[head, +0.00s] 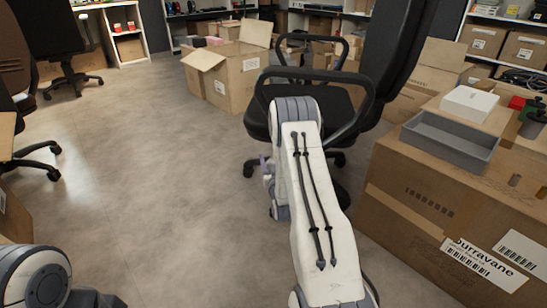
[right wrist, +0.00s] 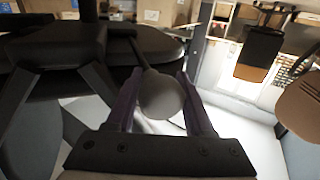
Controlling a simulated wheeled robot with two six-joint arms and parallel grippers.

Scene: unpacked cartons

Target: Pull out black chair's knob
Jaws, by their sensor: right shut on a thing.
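The black chair (head: 388,45) stands ahead of me, with its backrest at the right, looped armrests and a seat partly hidden by my right arm. My right gripper (head: 266,165) is low beside the seat's front left edge, mostly hidden behind its own arm in the head view. In the right wrist view my right gripper (right wrist: 157,80) has its two purple fingers on either side of the round grey knob (right wrist: 162,97), closed on it. A thin dark lever (right wrist: 139,52) runs from the knob toward the dark underside of the chair. My left gripper is out of view.
A large carton (head: 400,215) with a grey tray (head: 450,140) on top stands close at the right. An open carton (head: 233,80) stands behind the chair to the left. Other chairs (head: 70,40) line the left side. The floor at centre left is clear.

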